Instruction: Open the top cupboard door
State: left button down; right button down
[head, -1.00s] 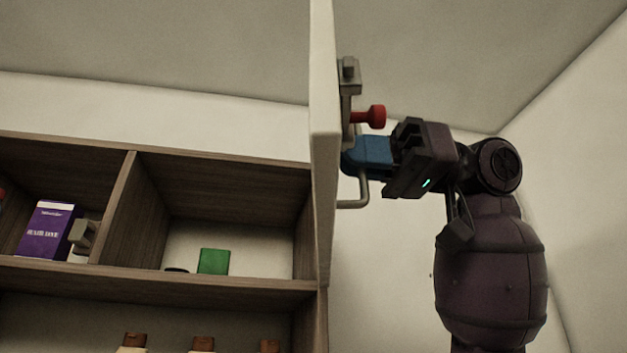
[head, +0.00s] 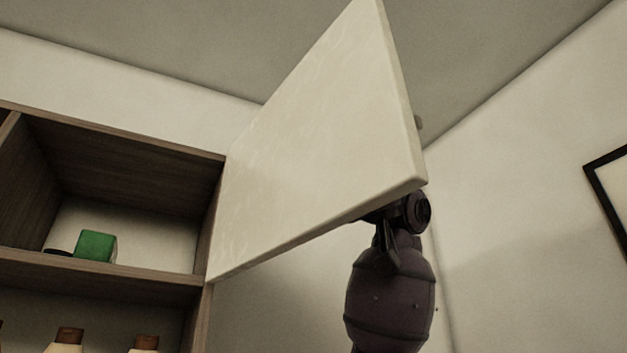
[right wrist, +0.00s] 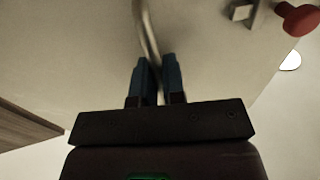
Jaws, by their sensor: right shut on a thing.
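The white cupboard door (head: 315,150) stands swung out from the right side of the wooden cupboard (head: 110,278), whose upper compartment is open to view. The door's outer face (right wrist: 85,50) fills much of the right wrist view. There my right gripper (right wrist: 158,75) is shut on the grey bar handle (right wrist: 147,30), with its blue fingers on either side of the bar. In the head view the door hides the right gripper and the handle; only part of my right arm shows below the door. My left gripper is not in view.
A green box (head: 96,247) stands on the upper shelf beside a dark flat item (head: 58,252). Bottles (head: 68,338) stand in the compartment below. A red knob (right wrist: 299,18) on a latch sits on the door near the handle. A framed picture (head: 607,190) hangs at right.

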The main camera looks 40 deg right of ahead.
jog(key=shift+d+r, duration=0.1)
jog(key=c, duration=1.2)
grip_release()
jog(key=shift+c, duration=0.2)
jog(key=s+d+b, duration=0.1)
jog(key=d, duration=0.9)
jog(key=shift+d, duration=0.35)
